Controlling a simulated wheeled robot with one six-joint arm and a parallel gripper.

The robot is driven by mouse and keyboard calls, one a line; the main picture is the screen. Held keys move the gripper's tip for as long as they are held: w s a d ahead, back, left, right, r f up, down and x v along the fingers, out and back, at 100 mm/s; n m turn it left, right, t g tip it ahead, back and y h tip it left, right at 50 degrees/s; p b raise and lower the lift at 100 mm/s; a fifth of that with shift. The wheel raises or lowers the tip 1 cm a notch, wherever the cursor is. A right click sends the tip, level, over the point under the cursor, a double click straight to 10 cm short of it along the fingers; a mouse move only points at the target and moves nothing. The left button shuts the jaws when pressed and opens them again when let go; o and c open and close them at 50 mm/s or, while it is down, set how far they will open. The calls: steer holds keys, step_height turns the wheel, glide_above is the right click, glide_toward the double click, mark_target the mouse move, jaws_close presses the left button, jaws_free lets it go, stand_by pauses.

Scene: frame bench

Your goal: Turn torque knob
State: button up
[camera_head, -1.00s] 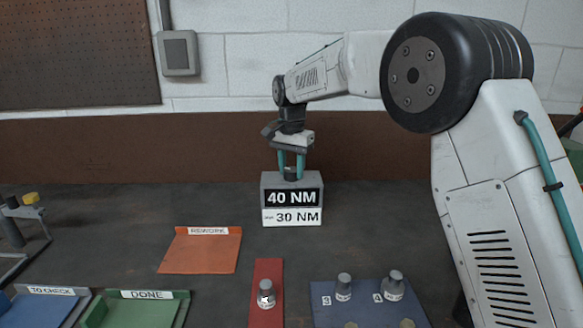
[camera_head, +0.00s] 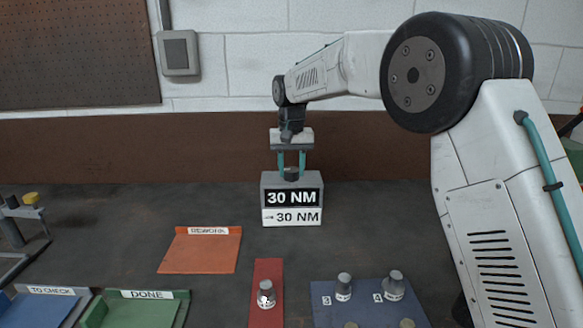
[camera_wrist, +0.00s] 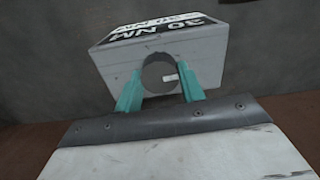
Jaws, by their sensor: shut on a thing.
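The torque box (camera_head: 267,218) stands on the dark bench below my gripper. Its upper black display reads 30 NM, and the white label under it also reads 30 NM. The dark round torque knob (camera_head: 291,174) is on top of the box. My gripper (camera_head: 291,165) points down, with its two teal fingers shut on the knob from both sides. In the wrist view the knob (camera_wrist: 158,74) shows as a dark disc with a pale mark at its right, between the teal fingers (camera_wrist: 161,92).
An orange REWORK mat (camera_head: 200,252), a green DONE tray (camera_head: 135,295) and a blue TO CHECK tray (camera_head: 48,291) lie at left. A red strip (camera_head: 267,277) holds a grey piece. A blue mat (camera_head: 365,312) at front right holds several pieces.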

mark_target(292, 169)
steer(key=shift+n, duration=0.6)
steer(key=o, duration=1)
steer(key=shift+r, duration=0.1)
step_height(292, 169, up, 8)
steer(key=shift+d+f, duration=0.1)
steer(key=shift+f, duration=0.05)
